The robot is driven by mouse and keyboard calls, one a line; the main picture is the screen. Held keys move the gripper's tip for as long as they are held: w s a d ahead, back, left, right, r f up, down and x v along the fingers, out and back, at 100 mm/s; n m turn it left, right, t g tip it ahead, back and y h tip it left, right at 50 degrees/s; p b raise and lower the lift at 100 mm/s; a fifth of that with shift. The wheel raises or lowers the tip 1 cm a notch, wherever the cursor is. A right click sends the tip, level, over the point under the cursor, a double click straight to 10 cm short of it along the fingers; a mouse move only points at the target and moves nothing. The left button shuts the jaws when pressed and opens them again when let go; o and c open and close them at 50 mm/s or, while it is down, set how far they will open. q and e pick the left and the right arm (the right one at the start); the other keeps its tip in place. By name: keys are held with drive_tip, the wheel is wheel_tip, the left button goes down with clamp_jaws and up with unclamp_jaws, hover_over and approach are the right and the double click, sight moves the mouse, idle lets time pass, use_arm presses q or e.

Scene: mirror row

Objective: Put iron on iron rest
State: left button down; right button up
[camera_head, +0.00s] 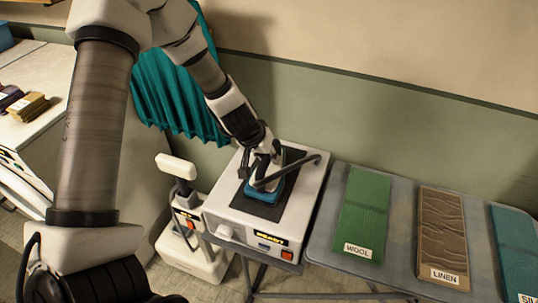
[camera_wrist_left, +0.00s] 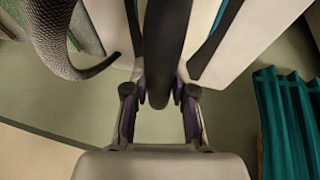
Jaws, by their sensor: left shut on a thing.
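The iron (camera_head: 284,188) is teal with a dark handle and cord. In the head view it is over the dark pad of the iron rest (camera_head: 240,204), a white box with a "READY" display. It looks on or very close to the pad; I cannot tell if it touches. My left gripper (camera_head: 262,158) is shut on the iron's handle from above. The left wrist view shows the dark handle (camera_wrist_left: 166,50) between the fingers of that gripper (camera_wrist_left: 160,92), with the cord (camera_wrist_left: 75,65) curving left. My right gripper is not in view.
The board right of the rest carries a green "WOOL" cloth (camera_head: 362,212), a brown "LINEN" cloth (camera_head: 442,235) and a teal cloth (camera_head: 515,250). A white upright device (camera_head: 195,250) stands close left of the rest. A teal curtain (camera_head: 170,95) hangs behind.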

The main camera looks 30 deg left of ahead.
use_arm(q)
drive_tip(key=c, duration=1)
unclamp_jaws()
drive_tip(key=shift+w+f, duration=0.1)
drive_tip(key=shift+f, duration=0.05)
drive_tip(key=shift+o, duration=0.2)
